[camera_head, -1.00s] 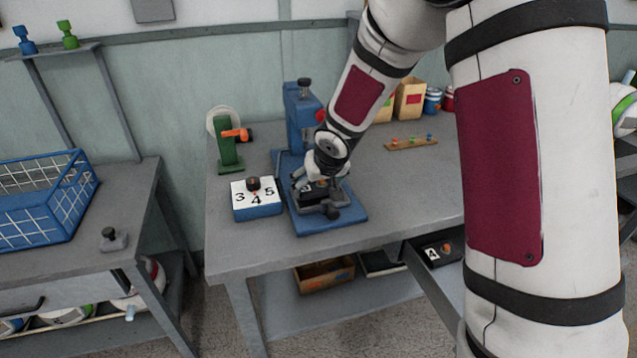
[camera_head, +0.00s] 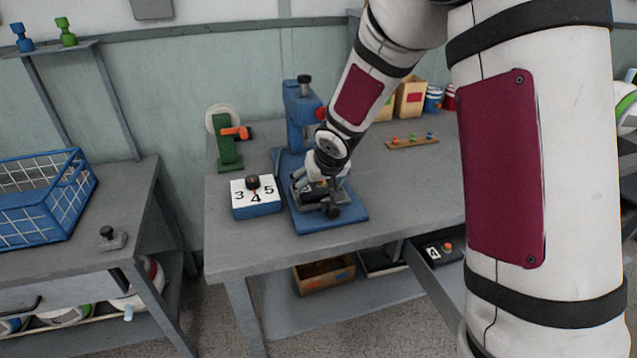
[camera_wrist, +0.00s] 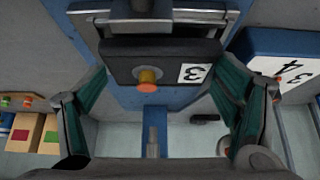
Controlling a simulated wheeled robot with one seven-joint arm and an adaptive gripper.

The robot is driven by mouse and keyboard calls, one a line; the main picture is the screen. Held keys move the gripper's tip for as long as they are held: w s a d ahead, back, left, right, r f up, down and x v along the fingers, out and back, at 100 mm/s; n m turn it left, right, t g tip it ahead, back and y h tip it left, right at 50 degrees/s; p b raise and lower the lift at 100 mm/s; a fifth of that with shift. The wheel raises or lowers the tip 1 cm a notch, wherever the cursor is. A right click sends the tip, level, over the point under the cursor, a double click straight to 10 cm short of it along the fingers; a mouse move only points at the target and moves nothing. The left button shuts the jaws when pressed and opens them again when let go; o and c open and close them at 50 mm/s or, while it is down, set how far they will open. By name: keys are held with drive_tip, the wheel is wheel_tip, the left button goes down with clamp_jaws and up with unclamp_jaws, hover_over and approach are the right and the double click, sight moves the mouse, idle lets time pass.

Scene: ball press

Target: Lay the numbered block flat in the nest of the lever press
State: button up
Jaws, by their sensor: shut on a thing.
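My gripper (camera_wrist: 160,80) is shut on a dark block (camera_wrist: 120,68), its teal fingers at the block's two ends. The block has a white label with a 3 and an orange-yellow knob on its face. The blue lever press (camera_head: 298,112) stands on the table, with its dark grey nest (camera_head: 328,207) low at the front. In the head view my gripper (camera_head: 318,182) is down at the nest and hides most of the block. In the wrist view the block overlaps the nest's metal edge (camera_wrist: 205,16). I cannot tell whether it is seated or just above.
A blue box with a white 3-4-5 face (camera_head: 256,207) stands close left of the press. A green stand (camera_head: 228,145) is behind it. A block labelled 4 (camera_head: 434,252) lies in an open drawer below. Bins and cans are at the back right.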

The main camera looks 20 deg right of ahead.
drive_tip(key=shift+f+b, duration=0.45)
drive_tip(key=o, duration=1.1)
drive_tip(key=shift+v, duration=6.05)
